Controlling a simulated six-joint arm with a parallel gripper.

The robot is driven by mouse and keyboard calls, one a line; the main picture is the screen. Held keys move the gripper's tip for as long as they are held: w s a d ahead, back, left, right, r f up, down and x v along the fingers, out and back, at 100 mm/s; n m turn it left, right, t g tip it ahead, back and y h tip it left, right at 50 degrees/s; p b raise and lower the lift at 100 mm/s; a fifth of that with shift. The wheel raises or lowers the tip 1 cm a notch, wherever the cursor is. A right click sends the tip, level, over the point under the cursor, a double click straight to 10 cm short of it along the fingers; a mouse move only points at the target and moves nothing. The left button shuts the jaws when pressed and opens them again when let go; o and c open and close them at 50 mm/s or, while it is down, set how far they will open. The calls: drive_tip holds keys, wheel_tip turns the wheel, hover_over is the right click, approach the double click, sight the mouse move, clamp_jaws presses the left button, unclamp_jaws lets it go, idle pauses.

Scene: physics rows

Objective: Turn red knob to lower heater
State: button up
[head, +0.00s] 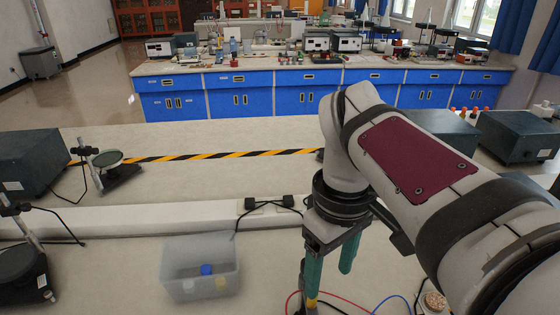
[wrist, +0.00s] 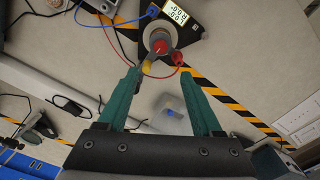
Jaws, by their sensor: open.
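In the wrist view, a black device (wrist: 201,22) with a lit digital display (wrist: 175,12) carries a round, pale cylinder with a red top (wrist: 161,46), apparently the red knob. A red plug-like piece (wrist: 178,58) and a yellow piece (wrist: 147,64) sit close beside it. My gripper (wrist: 160,73) is open, with its two green fingers spread either side of the cylinder's line. I see no contact with the knob. In the head view my gripper (head: 329,262) points down, and the knob is not visible there; my arm covers much of the right side.
A translucent box (head: 200,285) with a blue and a yellow item stands left of my gripper. Red (head: 291,298) and blue (head: 390,300) cables lie on the bench near the fingers. Dark instruments stand at left (head: 35,160) and right (head: 515,137). Striped tape (head: 220,156) crosses the bench.

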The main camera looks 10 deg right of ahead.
wheel_tip(320, 180, down, 15)
clamp_jaws()
idle(0.4)
